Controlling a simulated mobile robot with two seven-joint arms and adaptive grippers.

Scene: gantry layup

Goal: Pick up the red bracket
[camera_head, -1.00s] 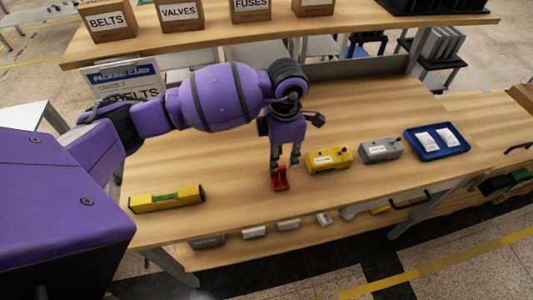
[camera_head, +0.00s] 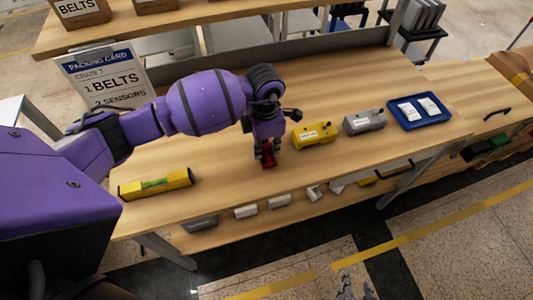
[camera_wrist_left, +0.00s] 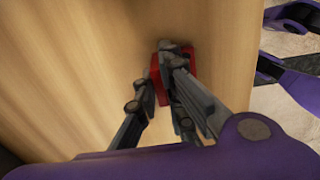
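The red bracket (camera_head: 268,159) is on the wooden bench near its front edge, partly hidden by my left gripper (camera_head: 265,152). My left gripper points down at it, with its fingers low around the bracket. In the left wrist view the red bracket (camera_wrist_left: 160,84) shows between and behind the dark fingers of my left gripper (camera_wrist_left: 153,66). One finger is at its left side and the other overlaps it. I cannot tell whether the fingers press on it. My right gripper is not in view.
A yellow device (camera_head: 314,136), a grey device (camera_head: 364,122) and a blue tray (camera_head: 420,121) with white packets stand to the right. A yellow level (camera_head: 156,184) lies to the left. A packing card (camera_head: 104,77) stands behind my left arm. Bare bench surrounds the bracket's left side.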

